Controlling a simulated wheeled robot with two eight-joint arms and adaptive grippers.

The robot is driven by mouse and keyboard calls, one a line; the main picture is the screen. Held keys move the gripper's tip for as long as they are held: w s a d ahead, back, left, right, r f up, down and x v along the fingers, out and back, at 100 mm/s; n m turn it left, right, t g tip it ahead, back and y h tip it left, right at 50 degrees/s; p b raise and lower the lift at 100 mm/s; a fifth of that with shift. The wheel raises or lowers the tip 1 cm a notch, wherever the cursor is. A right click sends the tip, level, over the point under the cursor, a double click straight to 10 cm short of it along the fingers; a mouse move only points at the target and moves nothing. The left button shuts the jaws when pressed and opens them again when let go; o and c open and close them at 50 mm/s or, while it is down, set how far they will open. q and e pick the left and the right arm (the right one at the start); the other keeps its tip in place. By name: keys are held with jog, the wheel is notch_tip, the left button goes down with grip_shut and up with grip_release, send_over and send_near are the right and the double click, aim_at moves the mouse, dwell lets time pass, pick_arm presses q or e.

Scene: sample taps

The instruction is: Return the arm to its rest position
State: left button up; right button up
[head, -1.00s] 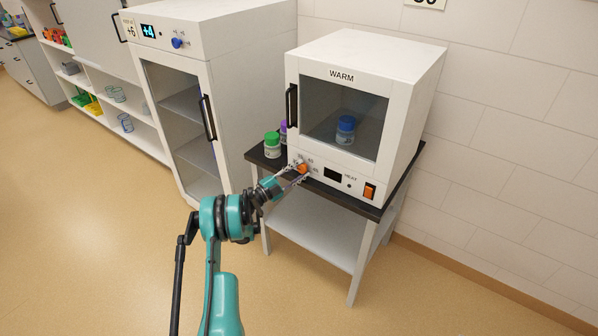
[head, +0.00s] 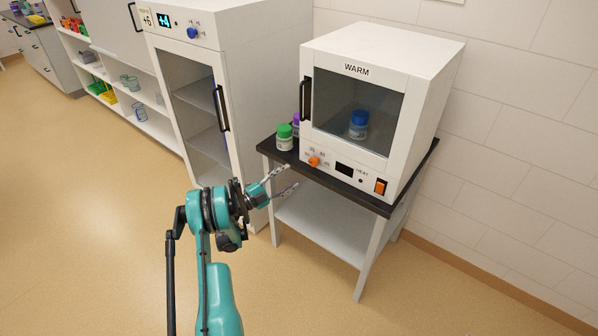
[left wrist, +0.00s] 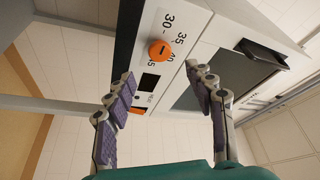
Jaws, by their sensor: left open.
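My left gripper (head: 285,180) is open and empty in front of the warmer's lower left front, apart from it. In the left wrist view its two fingers (left wrist: 165,95) are spread wide, with nothing between them. The white warmer (head: 432,62) marked WARM stands on a small dark-topped table, its door closed. Its orange knob (head: 314,161) is on the front panel, and shows in the left wrist view (left wrist: 160,50) beyond the fingertips, near the numbers 30 and 35. The panel's display (head: 345,169) is dark. My right gripper is out of view.
A blue-capped jar (head: 358,125) is inside the warmer. A green-capped jar (head: 285,137) and a purple-capped one (head: 297,124) stand on the table (head: 430,165) left of the warmer. A tall white fridge (head: 262,50) is at left. Open floor (head: 100,240) lies left of my arm.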

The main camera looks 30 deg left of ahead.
pick_arm(q)
jog(key=shift+v, duration=0.8)
jog(key=w+d+r+n+t+y, duration=0.1)
jog(key=w+r+n+y, duration=0.1)
jog(key=r, duration=0.7)
jog(key=w+d+r+n+t+y, duration=0.1)
jog(key=w+r+n+y, duration=0.1)
jog(key=r+n+y, duration=0.3)
jog(key=w+d+r+n+t+y, duration=0.1)
jog(key=w+r+n+y, duration=0.1)
jog(key=r, duration=1.1)
jog(key=shift+w+n+y, duration=0.3)
jog(key=shift+n+y, duration=0.5)
jog(key=shift+y, duration=0.1)
jog(key=s+d+n+g+y, duration=0.3)
jog(key=s+d+n+g, duration=0.4)
jog(key=s+d, duration=0.55)
jog(key=s+d+f+g+h, duration=0.2)
jog(key=s+d+f, duration=0.5)
jog(key=s, duration=0.4)
jog(key=s+d+f+g+h, duration=0.3)
jog(key=s+d+f+g, duration=0.2)
jog(key=s+d, duration=0.5)
notch_tip(320, 180, down, 2)
jog(key=shift+s+f+m+h, duration=0.2)
jog(key=shift+s+m+h, duration=0.1)
jog(key=shift+s, duration=0.45)
